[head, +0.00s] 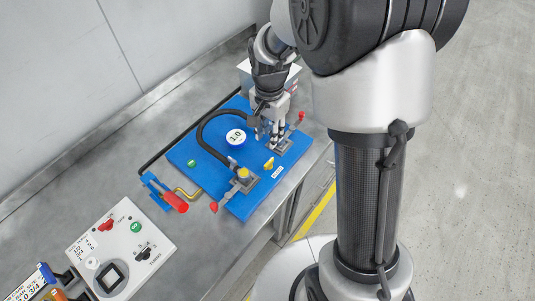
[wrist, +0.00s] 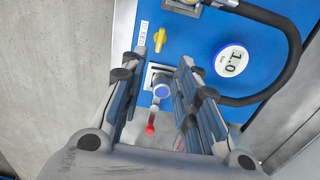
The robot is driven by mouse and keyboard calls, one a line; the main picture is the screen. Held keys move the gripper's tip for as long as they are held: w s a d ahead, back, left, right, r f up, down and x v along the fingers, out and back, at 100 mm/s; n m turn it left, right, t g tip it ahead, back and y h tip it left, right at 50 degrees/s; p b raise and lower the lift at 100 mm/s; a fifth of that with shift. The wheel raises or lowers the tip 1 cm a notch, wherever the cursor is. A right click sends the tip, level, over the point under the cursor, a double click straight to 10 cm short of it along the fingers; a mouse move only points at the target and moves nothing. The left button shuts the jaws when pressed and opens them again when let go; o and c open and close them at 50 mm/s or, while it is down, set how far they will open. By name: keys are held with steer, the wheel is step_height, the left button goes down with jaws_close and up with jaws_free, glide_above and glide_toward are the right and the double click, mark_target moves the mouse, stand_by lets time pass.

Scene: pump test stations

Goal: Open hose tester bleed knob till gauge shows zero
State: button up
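The hose tester is a blue panel (head: 182,152) on a grey bench, with a round gauge (head: 236,137) reading 1.0; the gauge also shows in the wrist view (wrist: 231,61). The yellow bleed knob (head: 269,163) is beside a small white label (head: 277,173); in the wrist view the knob (wrist: 159,39) is beyond and between my fingertips. My gripper (head: 276,141) is over the panel's far right end, its fingers apart and empty. In the wrist view, my gripper (wrist: 163,60) straddles a blue-capped fitting (wrist: 162,91); contact cannot be told.
A red-tipped lever (head: 301,116) is close beside my gripper. A black hose (head: 203,125) arches to a yellow-capped fitting (head: 243,173) with another red-tipped lever (head: 214,207). A green button (head: 192,162) is on the panel. A red-handled crank (head: 176,203) and white control box (head: 150,236) stand nearer.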

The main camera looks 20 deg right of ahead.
mark_target(269, 162)
step_height(269, 162, down, 14)
steer(key=b, duration=0.3)
steer(key=shift+f+b, duration=0.15)
steer(key=shift+b, duration=0.15)
steer(key=shift+c, duration=0.5)
jaws_close()
